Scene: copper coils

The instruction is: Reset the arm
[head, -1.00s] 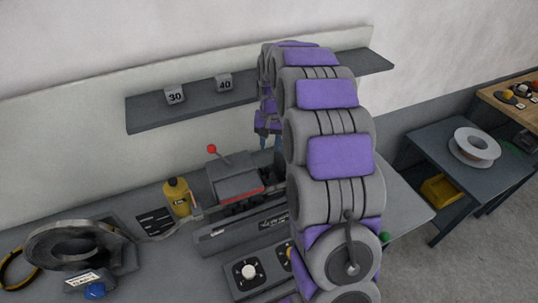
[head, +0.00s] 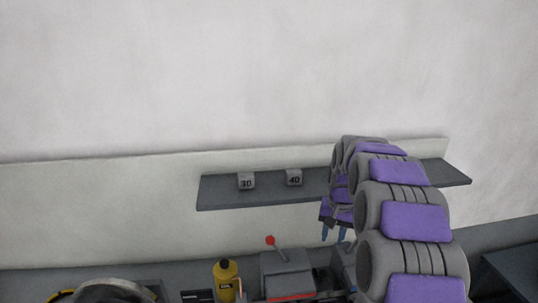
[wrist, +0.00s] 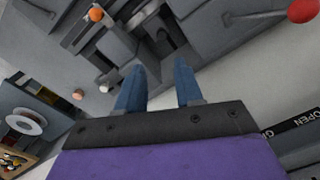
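My arm, grey with purple pads, rises at the right of the head view and bends over toward the wall shelf. My gripper (head: 334,234) hangs from its far end with two blue fingers pointing down, in front of the wall just below the shelf. In the wrist view the two blue fingers of my gripper (wrist: 158,88) stand apart with nothing between them. The gripper is open and empty, above the grey machine (head: 288,277) with a red-knobbed lever.
A grey wall shelf (head: 220,195) holds small blocks marked 30 (head: 246,181) and 40 (head: 294,177). A yellow bottle (head: 226,276) stands on the bench beside the machine. A white spool (wrist: 24,121) sits on a side table in the wrist view. The upper wall is bare.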

